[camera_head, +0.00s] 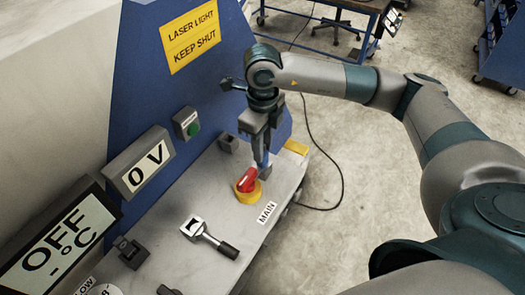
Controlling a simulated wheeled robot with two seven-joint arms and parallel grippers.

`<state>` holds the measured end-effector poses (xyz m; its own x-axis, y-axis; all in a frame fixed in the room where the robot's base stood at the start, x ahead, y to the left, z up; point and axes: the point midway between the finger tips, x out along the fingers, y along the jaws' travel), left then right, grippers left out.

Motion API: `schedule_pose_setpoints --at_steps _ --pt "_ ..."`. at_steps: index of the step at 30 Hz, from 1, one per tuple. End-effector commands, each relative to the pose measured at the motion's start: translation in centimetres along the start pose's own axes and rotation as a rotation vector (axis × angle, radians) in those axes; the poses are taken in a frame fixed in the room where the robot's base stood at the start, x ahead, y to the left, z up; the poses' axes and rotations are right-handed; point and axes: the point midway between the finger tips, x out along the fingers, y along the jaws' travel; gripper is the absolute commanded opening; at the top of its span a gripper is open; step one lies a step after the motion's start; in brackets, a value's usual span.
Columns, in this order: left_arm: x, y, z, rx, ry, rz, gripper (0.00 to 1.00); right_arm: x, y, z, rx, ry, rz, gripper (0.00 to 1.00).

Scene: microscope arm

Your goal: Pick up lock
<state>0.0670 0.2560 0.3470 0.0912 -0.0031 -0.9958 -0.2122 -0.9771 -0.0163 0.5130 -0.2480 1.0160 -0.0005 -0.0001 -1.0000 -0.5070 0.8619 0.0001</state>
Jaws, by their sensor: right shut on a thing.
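My right gripper (263,163) reaches down over the console from the right, its fingers pointing down. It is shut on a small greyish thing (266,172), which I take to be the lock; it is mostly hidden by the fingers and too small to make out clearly. The held thing is just right of the red handle (245,180) on its yellow round base, close to it; I cannot tell whether they touch. The base is beside the MAIN label (267,212). My left gripper is not in view.
The light grey console top (190,191) carries a lever switch (209,236), a dark small block (228,144) and a yellow block (297,148). A blue panel (165,100) with a yellow sign (190,34) rises behind. A 0 V display (142,170) stands at left. Open floor lies to the right.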

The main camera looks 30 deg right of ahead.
Motion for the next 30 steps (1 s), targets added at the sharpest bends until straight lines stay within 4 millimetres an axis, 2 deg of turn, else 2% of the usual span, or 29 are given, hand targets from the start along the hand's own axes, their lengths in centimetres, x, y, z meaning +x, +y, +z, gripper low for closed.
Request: schedule_pose_setpoints --at_steps 5,12,25,30 --pt "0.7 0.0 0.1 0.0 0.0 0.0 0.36 -0.8 0.0 0.1 -0.001 -0.003 0.0 0.0" --pt "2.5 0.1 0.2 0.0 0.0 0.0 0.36 -4.0 0.0 0.1 -0.002 -0.007 -0.002 0.0" --pt "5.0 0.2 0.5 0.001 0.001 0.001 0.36 -8.8 5.0 -6.5 -0.004 -0.006 -0.002 0.0" --pt "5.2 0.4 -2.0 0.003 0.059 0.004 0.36 -10.2 6.3 -8.3 -0.002 -0.005 -0.001 0.0"
